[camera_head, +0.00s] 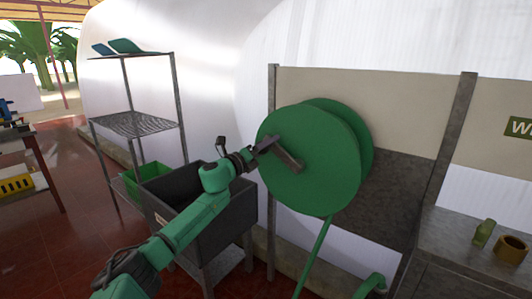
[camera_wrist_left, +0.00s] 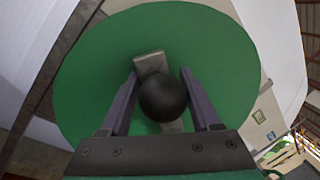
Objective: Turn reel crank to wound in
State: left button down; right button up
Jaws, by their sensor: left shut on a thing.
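The green reel (camera_head: 312,165) is mounted on an upright panel in the head view, with a green hose (camera_head: 315,258) hanging from it. A grey crank arm (camera_head: 287,161) crosses the reel's face, slanting down to the right. My left gripper (camera_head: 264,147) is at the crank's upper left end. In the left wrist view, the black ball knob (camera_wrist_left: 163,97) sits between the two fingers of my left gripper (camera_wrist_left: 158,85), which is shut on it. The grey crank bar (camera_wrist_left: 150,63) shows behind the knob. The fingers hide the knob in the head view. My right gripper is out of view.
A dark sink-like basin (camera_head: 215,215) stands below my left arm. A wire shelf rack (camera_head: 140,124) with a green crate (camera_head: 150,175) stands at the left. A grey bench (camera_head: 465,250) at the right holds a green bottle-like item (camera_head: 483,232) and a brown pot (camera_head: 511,248).

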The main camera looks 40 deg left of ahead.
pick_arm(q)
jog(key=d+r+m+p, duration=0.1)
jog(key=d+m, duration=0.1)
jog(key=m, duration=0.1)
jog(key=d+r+m+p, duration=0.2)
jog(key=m, duration=0.1)
jog(key=d+r+m+g+h+p, duration=0.1)
jog(key=d+r+m, duration=0.1)
jog(key=m, duration=0.1)
jog(key=shift+d+r, duration=0.1)
jog(key=shift+r, duration=0.05)
jog(key=shift+d+r+m+g+p, duration=0.2)
jog(key=shift+d+m+g+p, duration=0.2)
jog(key=shift+d+m+p, duration=0.65)
jog(key=shift+d+f+m+p, duration=0.1)
jog(key=shift+d+m+p, duration=0.35)
jog(key=shift+d+m, duration=0.2)
jog(key=shift+d+f+m, duration=0.15)
jog(key=shift+m, duration=0.15)
jog(key=shift+f, duration=0.1)
jog(key=shift+c, duration=1.7)
grip_release()
jog(key=shift+o, duration=0.5)
jog(key=shift+w+d, duration=0.1)
jog(key=shift+d, duration=0.15)
